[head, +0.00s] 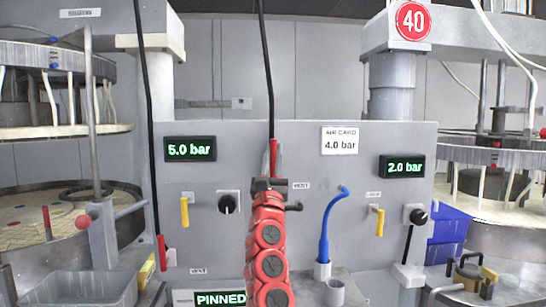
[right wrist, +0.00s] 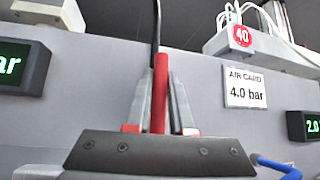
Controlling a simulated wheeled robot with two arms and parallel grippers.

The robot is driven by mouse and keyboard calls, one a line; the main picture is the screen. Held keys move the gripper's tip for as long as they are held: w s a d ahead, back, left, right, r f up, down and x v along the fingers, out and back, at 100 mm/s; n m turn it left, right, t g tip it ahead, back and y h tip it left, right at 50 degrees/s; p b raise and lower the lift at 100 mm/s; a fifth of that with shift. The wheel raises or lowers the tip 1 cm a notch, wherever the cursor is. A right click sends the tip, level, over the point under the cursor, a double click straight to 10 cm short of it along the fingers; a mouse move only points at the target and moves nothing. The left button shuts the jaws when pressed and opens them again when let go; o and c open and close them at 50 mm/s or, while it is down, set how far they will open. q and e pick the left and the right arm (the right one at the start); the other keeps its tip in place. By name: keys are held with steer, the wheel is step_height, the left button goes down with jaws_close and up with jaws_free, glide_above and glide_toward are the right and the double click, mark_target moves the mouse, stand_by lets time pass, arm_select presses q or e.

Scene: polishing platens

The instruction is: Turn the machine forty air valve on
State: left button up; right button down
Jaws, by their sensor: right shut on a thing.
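A round red sign with 40 (head: 412,21) hangs on the right-hand machine; it also shows in the right wrist view (right wrist: 242,36). A yellow lever valve (head: 380,222) points down on the grey panel below the 2.0 bar display (head: 402,166). Another yellow lever (head: 184,212) points down below the 5.0 bar display (head: 190,149). Labels beside the levers are too small to read. My right gripper (head: 274,172) is in front of the panel's middle, left of the right-hand lever and apart from it. It is shut on a red handle (right wrist: 160,88) with a black cable. My left gripper is not in view.
Black knobs (head: 228,203) (head: 417,215) sit beside the levers. A blue hose (head: 327,225) stands up right of my arm. A second red handle (head: 162,253) hangs at left. A grey bin (head: 88,288) stands at lower left. Round platens flank the panel.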

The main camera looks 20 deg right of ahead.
steer(key=c, duration=0.8)
jaws_free()
steer(key=shift+s+a+f, duration=0.2)
steer(key=shift+s+f, duration=0.1)
steer(key=shift+f, duration=0.25)
steer(key=b+v, duration=0.2)
steer(key=v, duration=1.4)
steer(key=shift+s, duration=0.1)
steer(key=shift+f, duration=0.1)
